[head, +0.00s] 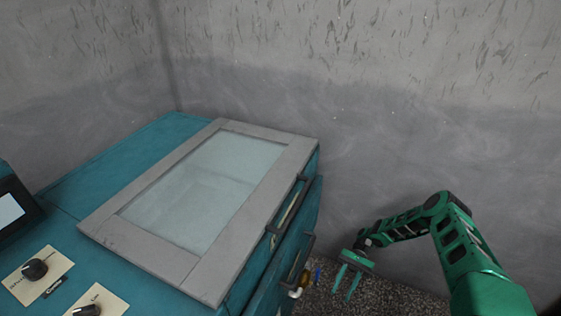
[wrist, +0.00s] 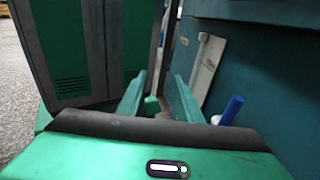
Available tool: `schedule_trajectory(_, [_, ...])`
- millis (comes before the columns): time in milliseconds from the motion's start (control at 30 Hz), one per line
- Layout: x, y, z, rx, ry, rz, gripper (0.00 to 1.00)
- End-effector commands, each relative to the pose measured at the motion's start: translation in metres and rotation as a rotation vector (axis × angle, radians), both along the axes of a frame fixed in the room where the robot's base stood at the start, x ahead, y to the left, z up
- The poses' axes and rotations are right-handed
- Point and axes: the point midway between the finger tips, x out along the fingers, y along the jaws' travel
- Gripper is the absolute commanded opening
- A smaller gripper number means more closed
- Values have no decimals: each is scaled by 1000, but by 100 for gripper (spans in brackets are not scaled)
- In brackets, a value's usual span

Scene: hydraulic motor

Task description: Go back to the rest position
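My gripper (head: 347,286) is at the lower right of the head view, at the end of my green arm, and points down. It is beside the front of the teal machine (head: 115,165), a little to the right of it. Its two green fingers stand apart with nothing held between them. In the wrist view the fingers (wrist: 158,88) also show apart. A small blue handle (head: 317,273) on a pale fitting is left of the gripper; the blue handle also shows right of the fingers in the wrist view (wrist: 232,110).
The machine's grey-framed glass lid (head: 200,190) lies closed on top. Dark bar handles (head: 304,260) stick out from its front. Control knobs (head: 35,269) are at the lower left. A grey wall (head: 400,110) stands behind. Speckled floor (head: 395,300) shows below the gripper.

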Motion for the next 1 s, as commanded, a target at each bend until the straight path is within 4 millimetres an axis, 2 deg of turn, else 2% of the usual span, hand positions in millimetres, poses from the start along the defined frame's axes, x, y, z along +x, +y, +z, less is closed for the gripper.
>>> schedule_trajectory(167, [13,-14,23,-35,-49,24,32])
schedule_trajectory(367, [32,-35,65,-97,-130,67,32])
schedule_trajectory(700, [53,-78,159,-234,-299,138,32])
schedule_trajectory(1000, [53,-113,244,-357,-443,173,32])
